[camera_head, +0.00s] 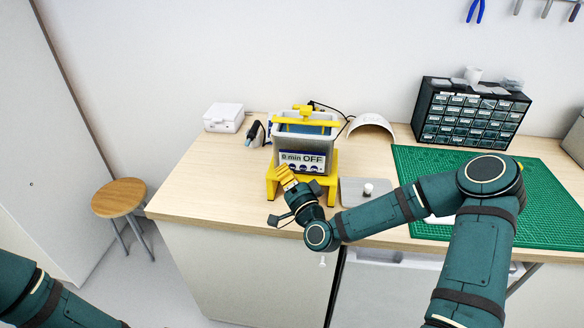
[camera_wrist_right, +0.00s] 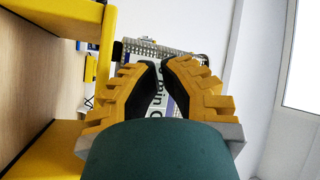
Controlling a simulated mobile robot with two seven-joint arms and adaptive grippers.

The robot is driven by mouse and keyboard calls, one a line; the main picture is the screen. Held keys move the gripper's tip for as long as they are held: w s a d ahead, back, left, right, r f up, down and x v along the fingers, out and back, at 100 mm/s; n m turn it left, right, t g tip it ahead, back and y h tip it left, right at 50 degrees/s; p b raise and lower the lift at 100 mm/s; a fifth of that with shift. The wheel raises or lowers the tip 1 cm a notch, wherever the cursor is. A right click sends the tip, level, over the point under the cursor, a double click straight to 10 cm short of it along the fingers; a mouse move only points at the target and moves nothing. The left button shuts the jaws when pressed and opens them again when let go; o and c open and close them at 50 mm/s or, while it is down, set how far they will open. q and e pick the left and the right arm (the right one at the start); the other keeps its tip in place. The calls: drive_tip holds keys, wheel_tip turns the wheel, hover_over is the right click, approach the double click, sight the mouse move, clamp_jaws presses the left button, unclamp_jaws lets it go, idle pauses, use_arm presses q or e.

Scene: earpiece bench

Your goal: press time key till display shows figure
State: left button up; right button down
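The bench device (camera_head: 318,150) is a grey tank with a yellow clamp on top, standing on a yellow stand (camera_head: 272,185). Its front display panel (camera_head: 305,158) reads "0 min OFF", with dark round keys below, partly hidden by my fingers. My right gripper (camera_head: 284,174) has yellow ridged fingers, close together and empty, in front of the panel's lower left. Whether they touch a key I cannot tell. In the right wrist view the fingertips (camera_wrist_right: 161,62) nearly meet, with part of the panel (camera_wrist_right: 158,92) showing between them. My left arm shows at lower left; its gripper is out of view.
A white box (camera_head: 223,117) and a dark handheld tool (camera_head: 255,133) stand left of the device. A metal plate (camera_head: 352,197) with a white piece lies to its right. A drawer cabinet (camera_head: 470,115) and green mat (camera_head: 545,215) are further right. A stool (camera_head: 118,197) stands left.

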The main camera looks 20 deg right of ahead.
drive_tip(key=shift+w, duration=0.15)
idle(0.6)
drive_tip(key=shift+w+d, duration=0.2)
drive_tip(key=shift+w, duration=0.05)
drive_tip(key=shift+w+d+b, duration=0.2)
drive_tip(key=shift+w+b, duration=0.1)
drive_tip(key=shift+b, duration=0.05)
idle(0.7)
idle(0.4)
drive_tip(key=shift+s+a, duration=0.4)
drive_tip(key=shift+s, duration=0.3)
drive_tip(key=shift+s+a+b, duration=0.1)
drive_tip(key=shift+s+a, duration=0.35)
drive_tip(key=shift+s, duration=0.25)
drive_tip(key=shift+s+a+b, duration=0.15)
drive_tip(key=shift+s+a, duration=0.25)
drive_tip(key=shift+s, duration=0.35)
drive_tip(key=shift+s+a+b, duration=0.1)
drive_tip(key=shift+s+a, duration=0.35)
drive_tip(key=shift+s, duration=0.25)
